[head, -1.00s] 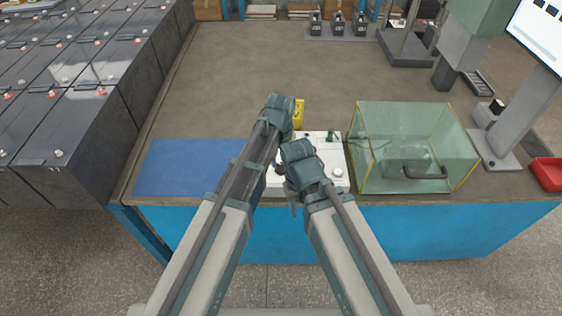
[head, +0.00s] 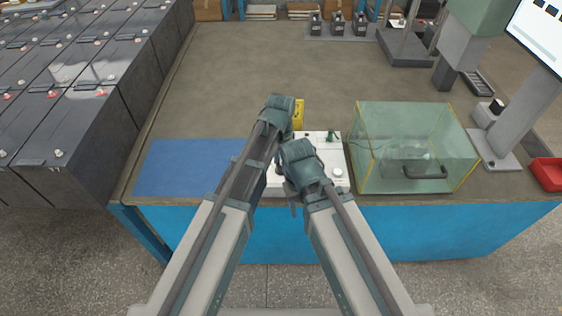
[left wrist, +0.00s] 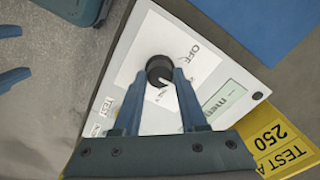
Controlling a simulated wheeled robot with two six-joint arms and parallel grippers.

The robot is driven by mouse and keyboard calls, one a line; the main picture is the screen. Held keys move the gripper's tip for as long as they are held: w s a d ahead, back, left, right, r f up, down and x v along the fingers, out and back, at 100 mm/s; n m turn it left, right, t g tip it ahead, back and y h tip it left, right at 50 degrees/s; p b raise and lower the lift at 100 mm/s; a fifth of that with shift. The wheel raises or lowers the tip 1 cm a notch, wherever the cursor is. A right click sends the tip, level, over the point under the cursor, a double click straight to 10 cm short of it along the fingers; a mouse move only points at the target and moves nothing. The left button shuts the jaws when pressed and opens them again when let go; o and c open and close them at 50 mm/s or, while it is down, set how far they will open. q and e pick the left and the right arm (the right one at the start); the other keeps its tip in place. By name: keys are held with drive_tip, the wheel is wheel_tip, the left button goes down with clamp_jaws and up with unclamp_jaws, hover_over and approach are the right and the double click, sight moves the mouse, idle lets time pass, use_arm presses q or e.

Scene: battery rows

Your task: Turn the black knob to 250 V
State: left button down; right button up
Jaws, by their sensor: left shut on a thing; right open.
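A white tester (head: 335,158) sits on the bench in the head view, partly hidden by my arms. In the left wrist view its white panel shows a black knob (left wrist: 158,67), an OFF label (left wrist: 188,51), a TEST label and a small display (left wrist: 226,101). My left gripper (left wrist: 160,76) is shut on the knob, one finger on each side. The knob's pointer and the label near the fingers are too small and covered to read surely. My right gripper (head: 300,168) is open and empty at the tester's front; its two separate fingertips (left wrist: 14,54) show at the left wrist view's edge.
A yellow card reading TEST A 250 (left wrist: 283,145) stands behind the tester. A blue mat (head: 190,167) lies left of it. A clear box with a black handle (head: 415,130) stands close on the right.

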sight(281, 165)
use_arm(q)
drive_tip(key=shift+m, duration=0.3)
idle(0.4)
drive_tip(key=shift+c, duration=2.2)
unclamp_jaws()
wheel_tip(281, 165, up, 14)
drive_tip(key=p, duration=1.4)
drive_tip(key=shift+f, duration=0.1)
